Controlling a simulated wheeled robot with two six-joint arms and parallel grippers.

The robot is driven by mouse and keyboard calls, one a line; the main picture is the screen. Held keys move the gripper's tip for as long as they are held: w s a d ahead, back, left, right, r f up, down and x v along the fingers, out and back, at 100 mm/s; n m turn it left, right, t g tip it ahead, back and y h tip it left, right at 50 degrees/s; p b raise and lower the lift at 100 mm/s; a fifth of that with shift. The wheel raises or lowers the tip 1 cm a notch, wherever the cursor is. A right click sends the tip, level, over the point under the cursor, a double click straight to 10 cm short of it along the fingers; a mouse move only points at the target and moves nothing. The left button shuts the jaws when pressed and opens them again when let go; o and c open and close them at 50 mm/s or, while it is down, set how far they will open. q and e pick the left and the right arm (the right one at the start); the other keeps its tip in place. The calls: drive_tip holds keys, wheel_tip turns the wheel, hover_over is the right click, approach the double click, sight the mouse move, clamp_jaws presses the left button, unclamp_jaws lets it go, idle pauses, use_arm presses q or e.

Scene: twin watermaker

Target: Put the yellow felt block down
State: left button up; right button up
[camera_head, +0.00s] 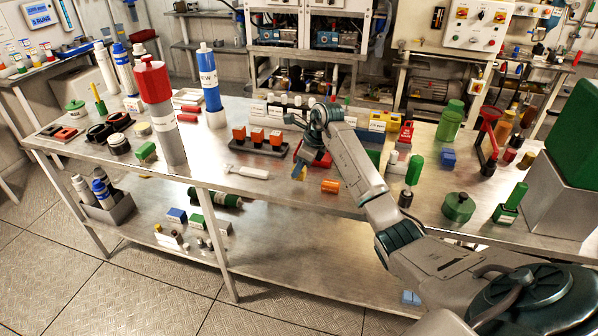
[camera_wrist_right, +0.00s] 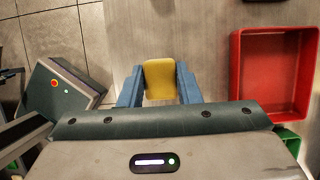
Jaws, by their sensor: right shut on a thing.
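The yellow felt block (camera_wrist_right: 159,80) is between the two blue fingers of my right gripper (camera_wrist_right: 159,88) in the right wrist view. My right gripper (camera_head: 300,172) is shut on it, low at the front part of the metal workbench (camera_head: 250,205) in the head view. There the block shows only as a small yellow patch. I cannot tell whether its underside touches the bench. My left gripper is not in view.
A red tray (camera_wrist_right: 236,75) lies to the right in the wrist view. In the head view an orange cylinder (camera_head: 330,186) is right of the gripper, a white tool (camera_head: 248,172) left, and a dark holder with orange-topped blocks (camera_head: 258,147) behind left. Bare bench shows in front.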

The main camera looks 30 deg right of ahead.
drive_tip(key=shift+p+x, duration=0.7)
drive_tip(key=shift+x, duration=0.45)
drive_tip(key=shift+s+d+f, duration=0.2)
drive_tip(key=shift+s+f, duration=0.05)
drive_tip(key=shift+f, duration=0.15)
drive_tip(key=shift+s, duration=0.1)
drive_tip(key=o, duration=0.9)
drive_tip(key=shift+d+f, duration=0.1)
drive_tip(key=shift+f, duration=0.1)
